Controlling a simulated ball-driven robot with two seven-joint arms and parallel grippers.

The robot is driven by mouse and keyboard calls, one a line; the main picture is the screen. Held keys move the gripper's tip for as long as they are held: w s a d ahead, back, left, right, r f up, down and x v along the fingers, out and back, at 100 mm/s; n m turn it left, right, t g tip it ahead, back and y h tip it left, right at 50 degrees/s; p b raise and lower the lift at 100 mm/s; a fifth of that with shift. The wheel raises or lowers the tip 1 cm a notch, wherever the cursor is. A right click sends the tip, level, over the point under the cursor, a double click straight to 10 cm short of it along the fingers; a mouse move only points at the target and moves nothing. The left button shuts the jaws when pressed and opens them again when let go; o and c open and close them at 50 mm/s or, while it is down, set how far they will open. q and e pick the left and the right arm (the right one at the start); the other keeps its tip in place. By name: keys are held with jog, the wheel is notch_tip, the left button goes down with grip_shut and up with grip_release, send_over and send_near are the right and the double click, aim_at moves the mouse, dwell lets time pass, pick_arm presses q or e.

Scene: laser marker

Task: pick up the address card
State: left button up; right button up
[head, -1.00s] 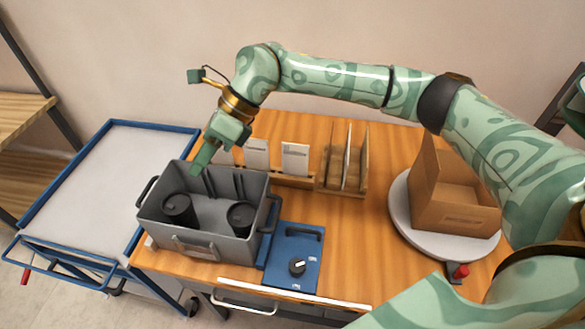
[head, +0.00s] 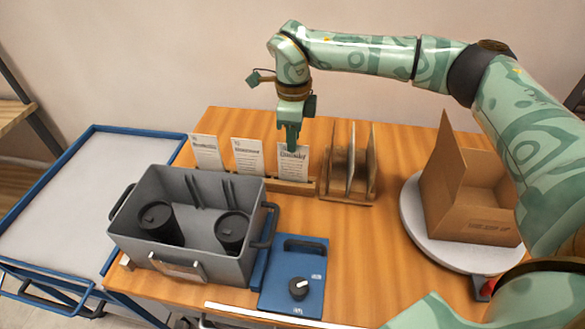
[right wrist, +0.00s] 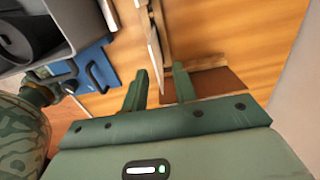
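Three white printed cards stand upright in a low wooden holder (head: 290,187) at the back of the table: a left card (head: 207,152), a middle card (head: 248,157) and a right card (head: 293,165). Their print is too small for me to tell which is the address card. My right gripper (head: 291,146) points down at the top of the right card and overlaps it in the head view; contact cannot be told. In the right wrist view its two fingers (right wrist: 160,88) are apart, with nothing visibly held between them. My left gripper is not in view.
A grey bin (head: 205,262) with two black cylinders stands front left, beside a blue device (head: 293,277) with a knob. A wooden divider rack (head: 345,188) is just right of the cards. An open cardboard box (head: 470,205) sits on a round turntable (head: 412,215) at right.

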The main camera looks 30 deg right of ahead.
aim_at(293, 167)
notch_tip(293, 167, down, 5)
jog(key=shift+s+a+f+b, duration=0.1)
jog(key=shift+s+f+b, duration=0.05)
jog(key=shift+b, duration=0.5)
grip_shut()
